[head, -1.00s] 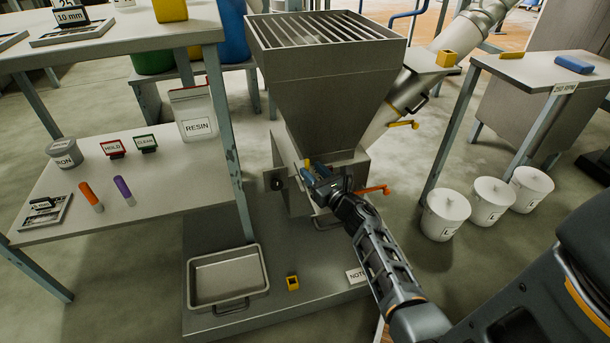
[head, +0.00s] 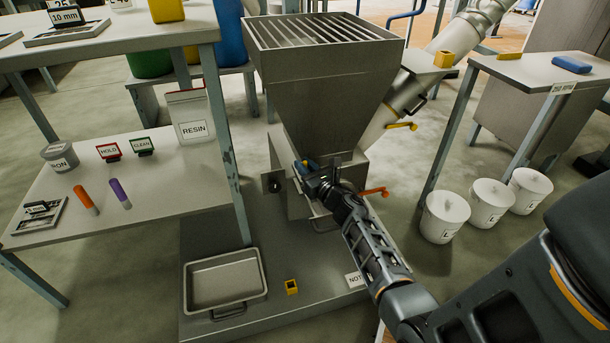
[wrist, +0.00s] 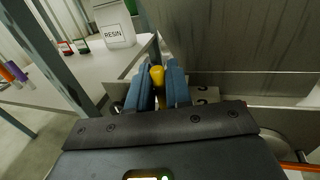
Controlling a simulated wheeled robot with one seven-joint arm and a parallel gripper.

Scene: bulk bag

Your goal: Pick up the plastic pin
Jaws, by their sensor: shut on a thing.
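The plastic pin (wrist: 157,76) is a small yellow piece with a rounded end in the wrist view. It sits between the two blue fingers of my gripper (wrist: 160,88), which are shut on it. In the head view my gripper (head: 307,166) is at the lower front of the grey metal hopper (head: 325,100), beside its narrow outlet body. The pin is mostly hidden there behind the fingers. I cannot tell whether its lower end is still seated in a fitting.
An orange handle (head: 372,192) sticks out just right of my gripper. A shelf (head: 150,185) at left holds orange and purple sticks, tags and a resin bag (head: 190,118). A metal tray (head: 225,308) and a small yellow block (head: 291,287) lie below. White buckets (head: 444,216) stand right.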

